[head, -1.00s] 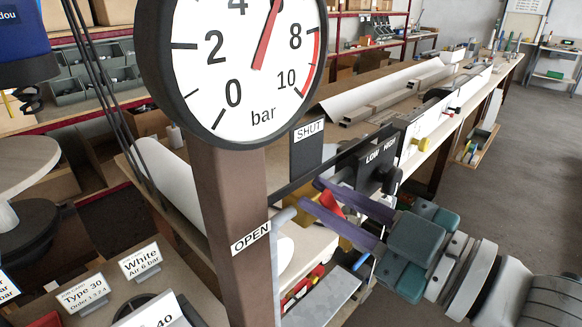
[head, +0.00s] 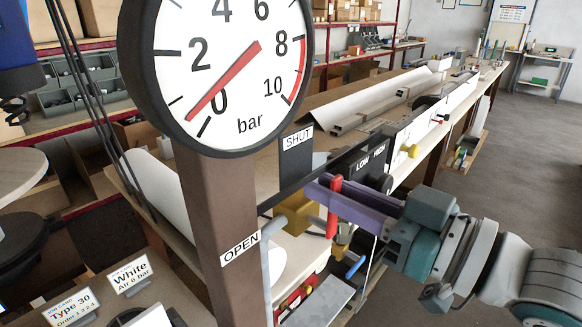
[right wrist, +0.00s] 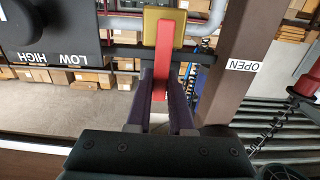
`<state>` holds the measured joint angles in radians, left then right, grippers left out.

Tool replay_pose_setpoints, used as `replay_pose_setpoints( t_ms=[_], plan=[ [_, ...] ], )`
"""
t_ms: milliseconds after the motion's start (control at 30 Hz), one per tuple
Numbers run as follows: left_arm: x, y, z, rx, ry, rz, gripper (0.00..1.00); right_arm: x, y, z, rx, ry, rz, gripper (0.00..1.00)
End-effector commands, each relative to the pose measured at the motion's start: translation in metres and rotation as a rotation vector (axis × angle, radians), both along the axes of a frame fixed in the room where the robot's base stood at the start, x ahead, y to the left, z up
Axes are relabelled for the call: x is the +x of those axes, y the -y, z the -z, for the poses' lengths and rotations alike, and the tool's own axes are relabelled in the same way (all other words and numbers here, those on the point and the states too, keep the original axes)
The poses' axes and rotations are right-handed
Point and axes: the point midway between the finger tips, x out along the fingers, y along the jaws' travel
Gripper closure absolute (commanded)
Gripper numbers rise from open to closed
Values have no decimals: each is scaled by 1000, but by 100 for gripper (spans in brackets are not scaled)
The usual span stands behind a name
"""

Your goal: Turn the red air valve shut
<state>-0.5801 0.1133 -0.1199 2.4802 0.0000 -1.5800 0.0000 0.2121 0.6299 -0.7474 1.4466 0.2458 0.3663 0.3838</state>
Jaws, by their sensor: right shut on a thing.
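The red air valve's lever (head: 333,207) stands nearly upright in the head view, in front of the brass valve body (head: 296,212). My right gripper (head: 322,198) is shut on it, with purple fingers on both sides. In the right wrist view, the lever (right wrist: 161,75) runs between the fingers (right wrist: 160,90), with the brass body (right wrist: 165,26) behind it. The gauge (head: 232,70) has its red needle a little above 0. A SHUT label (head: 297,138) is above the valve and an OPEN label (head: 240,247) is on the brown post. My left gripper is not in view.
The brown post (head: 210,205) stands just left of the valve. A dark LOW/HIGH box (head: 371,168) is close behind my right fingers. A long workbench (head: 437,128) runs to the back right. Open floor (head: 500,185) lies at the right.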

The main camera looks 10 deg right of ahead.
Motion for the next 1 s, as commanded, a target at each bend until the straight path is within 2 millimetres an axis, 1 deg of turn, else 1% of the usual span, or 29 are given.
replay_pose_setpoints(
  t_ms=[367, 400, 633, 867, 1000],
  plan=[
    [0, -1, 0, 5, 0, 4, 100, 0, 1, 0, 6, -6, 2, 100],
    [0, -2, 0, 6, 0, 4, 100, 0, 1, 0, 6, -6, 2, 77],
    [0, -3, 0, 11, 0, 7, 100, 0, 1, 0, 4, -4, 2, 51],
    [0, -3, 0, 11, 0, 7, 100, 0, 1, 0, 3, -4, 1, 50],
    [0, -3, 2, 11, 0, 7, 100, -6, 5, 1, 4, -4, 2, 50]
  ],
)
